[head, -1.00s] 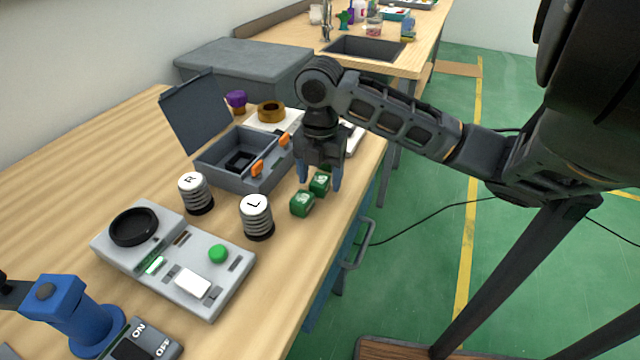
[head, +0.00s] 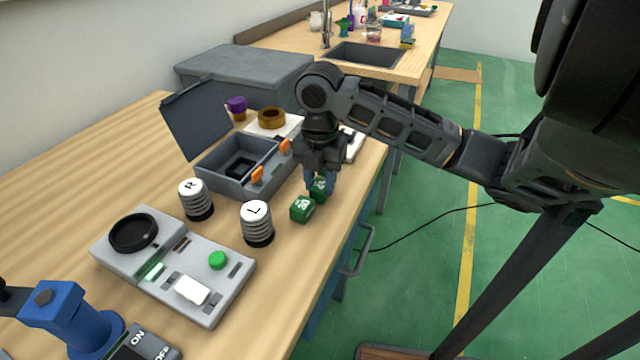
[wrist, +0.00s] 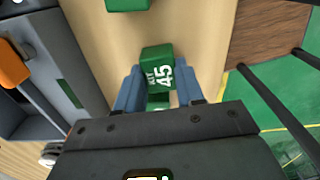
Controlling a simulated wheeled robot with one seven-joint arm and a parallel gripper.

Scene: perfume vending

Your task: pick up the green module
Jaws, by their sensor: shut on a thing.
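My gripper (head: 320,190) points down at the table's right edge, its blue fingers shut on a green module (head: 319,187). In the wrist view this module (wrist: 158,66), marked "45" in white, sits between the two fingertips. More green (wrist: 158,98) shows between the fingers behind it; I cannot tell whether it is a separate piece. A second green module (head: 302,209) stands on the table just in front of the held one, and shows at the top of the wrist view (wrist: 127,4).
A grey open-lidded box (head: 228,178) with orange latches stands left of my gripper. Two ribbed cylinders, L (head: 257,226) and R (head: 195,200), and a grey device (head: 190,268) with a green button are nearer. The table edge is close on the right.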

